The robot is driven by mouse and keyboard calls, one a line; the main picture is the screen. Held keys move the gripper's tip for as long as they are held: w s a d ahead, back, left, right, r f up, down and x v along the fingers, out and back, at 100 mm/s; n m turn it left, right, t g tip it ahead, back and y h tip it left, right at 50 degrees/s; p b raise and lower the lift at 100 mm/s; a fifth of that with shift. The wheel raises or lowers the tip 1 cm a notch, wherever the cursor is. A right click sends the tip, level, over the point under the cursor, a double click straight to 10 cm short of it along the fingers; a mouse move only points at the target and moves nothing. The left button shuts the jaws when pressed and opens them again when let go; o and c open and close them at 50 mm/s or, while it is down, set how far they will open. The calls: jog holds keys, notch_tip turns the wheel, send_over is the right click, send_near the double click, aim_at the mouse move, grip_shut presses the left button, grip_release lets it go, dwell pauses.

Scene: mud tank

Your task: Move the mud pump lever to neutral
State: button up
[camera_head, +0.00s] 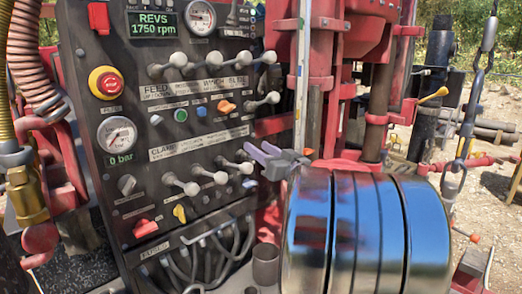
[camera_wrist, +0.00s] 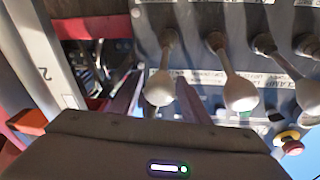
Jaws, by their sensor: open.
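The control panel (camera_head: 160,130) is dark and carries two rows of levers with pale round knobs. My gripper (camera_head: 256,151) is open in front of the panel's right edge, close to the rightmost lower-row lever (camera_head: 247,168). In the wrist view, which is turned upside down, a lever knob (camera_wrist: 159,90) shows between the two fingers of my gripper (camera_wrist: 158,80). Whether the fingers touch it cannot be told. Two neighbouring levers (camera_wrist: 239,92) and (camera_wrist: 305,93) stand to its right. No label naming the mud pump is readable.
A gauge (camera_head: 117,135) reads 0 bar, and a red emergency button (camera_head: 106,83) sits at the panel's left. The upper lever row (camera_head: 215,62) is above the gripper. A red mast (camera_head: 345,90) stands behind my arm. Hoses (camera_head: 210,255) hang below the panel.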

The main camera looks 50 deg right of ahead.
jog(key=shift+s, duration=0.1)
jog(key=v, duration=1.3)
jog(key=shift+s, duration=0.35)
jog(key=shift+w+a+f, duration=0.1)
jog(key=w+a+f+n+g+y, duration=0.1)
jog(key=w+a+f+g+y, duration=0.2)
jog(key=a, duration=0.4)
jog(key=w+a+f+n+g+y, duration=0.1)
jog(key=a+f+g+y, duration=0.1)
jog(key=a+f, duration=0.35)
jog(key=w+a+f+n+g+y, duration=0.1)
jog(key=w+a+f+g+y, duration=0.15)
jog(key=a, duration=0.55)
jog(key=s+a+f+g, duration=0.2)
jog(key=a+f, duration=0.1)
jog(key=a, duration=0.3)
jog(key=s+a+f+g, duration=0.2)
jog(key=a+g, duration=0.1)
jog(key=a, duration=0.3)
jog(key=s+a+n+h, duration=0.1)
jog(key=s+a+h, duration=0.3)
jog(key=s, duration=0.5)
jog(key=shift+s+a+f+g, duration=0.25)
jog(key=shift+a+g, duration=0.2)
jog(key=shift+a, duration=0.85)
